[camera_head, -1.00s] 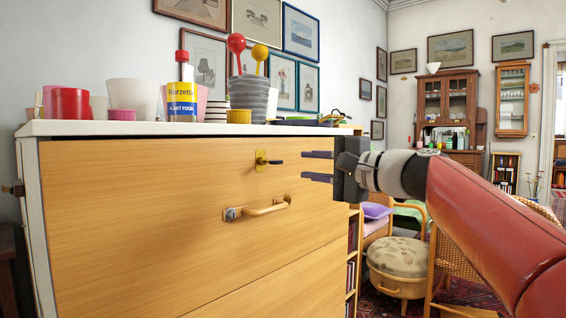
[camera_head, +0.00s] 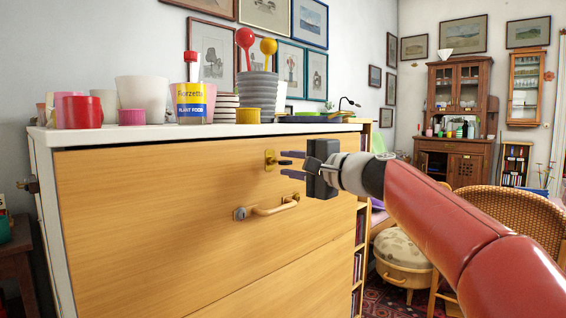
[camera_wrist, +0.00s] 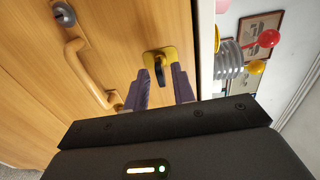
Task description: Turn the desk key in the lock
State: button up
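The desk key (camera_wrist: 160,74) has a dark bow and sits in a brass lock plate (camera_wrist: 169,54) on the light wood drawer front (camera_head: 160,190). In the head view the lock plate (camera_head: 269,160) is near the drawer's top right. My gripper (camera_head: 283,163) points at the lock from the right, its two purple-grey fingers apart. In the wrist view the key's bow lies between the fingertips of my gripper (camera_wrist: 160,70), with gaps that look clear on both sides. The key does not look gripped. Contact with the plate cannot be told.
Cups, a yellow-labelled bottle (camera_head: 191,104) and stacked grey pots (camera_head: 256,92) stand on the white top (camera_head: 100,134). A stool (camera_head: 402,258) and wicker chair (camera_head: 510,218) are at right.

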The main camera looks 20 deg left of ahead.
grip_shut()
dwell(0.3)
